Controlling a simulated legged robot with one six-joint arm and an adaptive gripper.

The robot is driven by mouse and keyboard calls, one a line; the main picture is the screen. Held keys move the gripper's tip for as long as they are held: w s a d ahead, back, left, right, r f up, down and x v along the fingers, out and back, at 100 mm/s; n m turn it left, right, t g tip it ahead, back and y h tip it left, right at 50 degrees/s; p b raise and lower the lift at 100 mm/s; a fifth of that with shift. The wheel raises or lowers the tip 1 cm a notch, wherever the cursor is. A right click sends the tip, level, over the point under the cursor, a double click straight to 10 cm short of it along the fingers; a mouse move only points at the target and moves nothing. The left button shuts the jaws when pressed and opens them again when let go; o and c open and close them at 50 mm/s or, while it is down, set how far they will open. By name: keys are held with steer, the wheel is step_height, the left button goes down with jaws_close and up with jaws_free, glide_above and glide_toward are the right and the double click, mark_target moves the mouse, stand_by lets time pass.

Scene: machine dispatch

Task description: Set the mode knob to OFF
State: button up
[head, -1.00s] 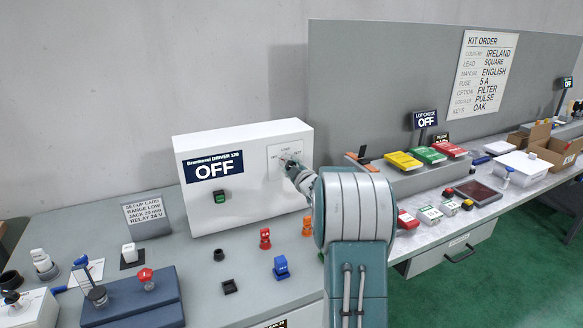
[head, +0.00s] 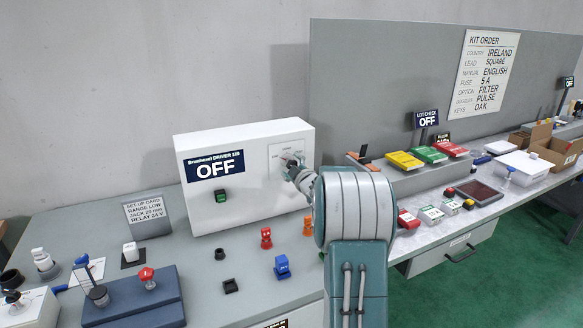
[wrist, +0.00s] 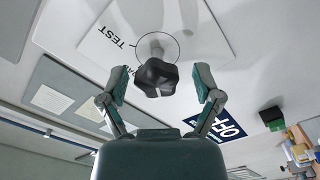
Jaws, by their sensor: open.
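The mode knob (wrist: 155,77) is a dark lobed knob on a pale shaft, in front of a round dial on the white plate (wrist: 205,30). TEST is readable beside the dial; another label is partly covered. The plate also shows in the head view (head: 275,168) on the front of the white driver box (head: 250,205). The driver's screen (head: 214,167) reads OFF. My gripper (wrist: 160,84) is open, with one finger on each side of the knob and gaps visible. In the head view my gripper (head: 292,170) hides the knob, so its pointing direction cannot be told.
A green switch (head: 221,196) is on the box front. Red (head: 266,238), orange (head: 307,226) and blue (head: 282,266) pieces stand on the bench before it. A set-up card (head: 147,214) stands at left. Coloured cases (head: 405,160) lie on a ledge at right.

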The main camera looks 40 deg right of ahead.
steer(key=v, duration=1.2)
steer(key=shift+w, duration=0.1)
steer(key=s+a+r+m+g+h, duration=0.1)
steer(key=s+a+r+m+g, duration=0.15)
steer(key=a, duration=0.55)
steer(key=s+a+r+m+g, duration=0.1)
steer(key=a+r+m+g, duration=0.15)
steer(key=a, duration=0.45)
steer(key=s+a+f+m+g+y, duration=0.1)
steer(key=s+a+f+g+y, duration=0.1)
steer(key=s+a, duration=0.8)
steer(key=s+a+f+m+g+y, duration=0.1)
steer(key=s+a+f+g+y, duration=0.2)
steer(key=s+a, duration=0.7)
steer(key=shift+s+f+m+g, duration=0.15)
steer(key=shift+s+m+g, duration=0.15)
steer(key=shift+s+g, duration=0.75)
